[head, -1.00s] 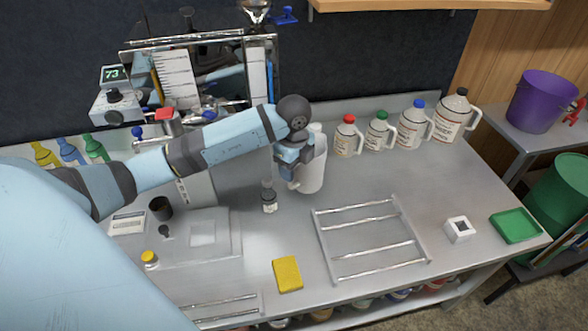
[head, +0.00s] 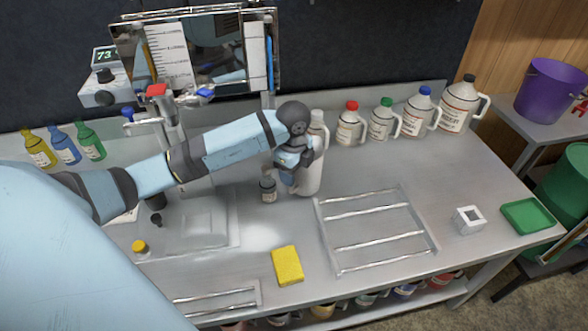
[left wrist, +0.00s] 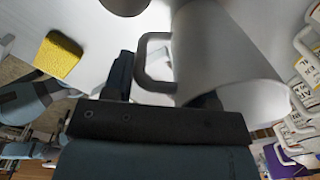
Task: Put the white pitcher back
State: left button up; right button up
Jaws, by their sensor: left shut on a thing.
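The white pitcher (head: 314,170) is at the middle of the steel bench, just left of the row of labelled jugs. It looks roughly upright. My left gripper (head: 290,171) is shut on it at the handle side. In the left wrist view the pitcher (left wrist: 232,45) fills the upper right, with its handle (left wrist: 150,62) beside the fingers of my left gripper (left wrist: 160,92). I cannot tell whether the pitcher's base touches the bench.
A wire rack (head: 334,235) and yellow sponge (head: 288,266) lie in front. The bench right of the rack has clear room.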

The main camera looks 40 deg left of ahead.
pick_arm(q)
jog(key=shift+f, duration=0.6)
dwell(0.4)
jog(key=o, duration=1.5)
